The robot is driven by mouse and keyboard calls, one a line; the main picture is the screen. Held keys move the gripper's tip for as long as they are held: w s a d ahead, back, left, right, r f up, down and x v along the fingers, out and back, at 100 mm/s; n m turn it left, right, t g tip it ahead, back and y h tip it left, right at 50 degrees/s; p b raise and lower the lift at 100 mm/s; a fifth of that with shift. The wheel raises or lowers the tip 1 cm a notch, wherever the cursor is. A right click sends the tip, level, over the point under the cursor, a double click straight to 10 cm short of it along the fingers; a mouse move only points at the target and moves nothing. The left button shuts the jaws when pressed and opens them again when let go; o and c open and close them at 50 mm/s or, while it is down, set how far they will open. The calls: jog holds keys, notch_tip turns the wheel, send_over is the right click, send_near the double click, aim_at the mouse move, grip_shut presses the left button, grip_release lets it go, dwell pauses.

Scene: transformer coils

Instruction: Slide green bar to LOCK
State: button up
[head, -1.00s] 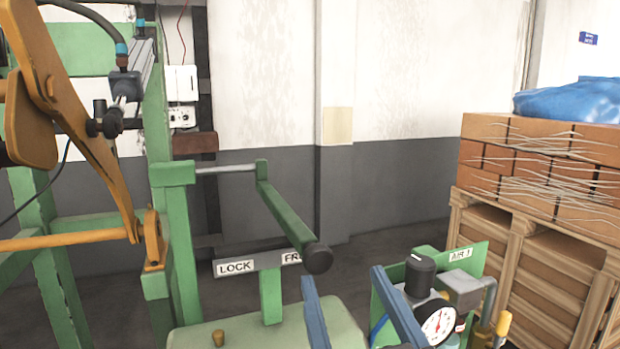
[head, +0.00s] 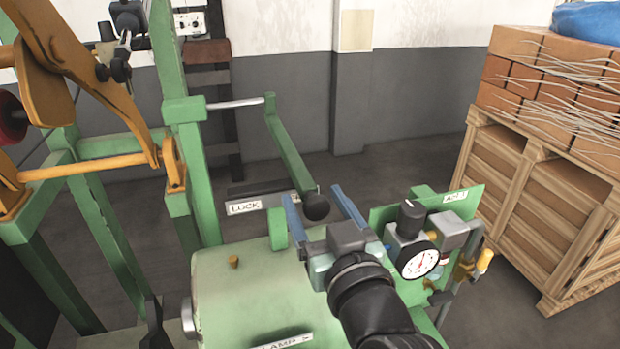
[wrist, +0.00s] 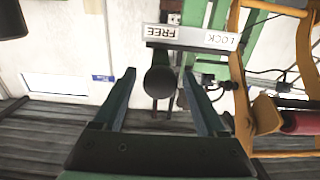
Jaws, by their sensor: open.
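The green bar (head: 288,152) hangs from a silver rod (head: 235,103) and ends in a black knob (head: 316,206). The knob also shows in the wrist view (wrist: 160,82), in front of the FREE end of the label plate. The LOCK label (head: 244,208) is left of the knob; in the wrist view the LOCK label (wrist: 222,39) lies to the right. My gripper (head: 311,192) is open, with its blue fingers on either side of the knob. In the wrist view gaps show between knob and both fingers.
A pressure gauge (head: 418,260) on a green panel stands close to the right of my gripper. A green machine housing (head: 225,285) lies below left. An orange lever frame (head: 95,100) is at left. Bricks on a wooden pallet (head: 545,200) stand at right.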

jog(key=shift+p+x, duration=0.35)
jog(key=shift+x, duration=1.05)
grip_shut()
dwell(0.5)
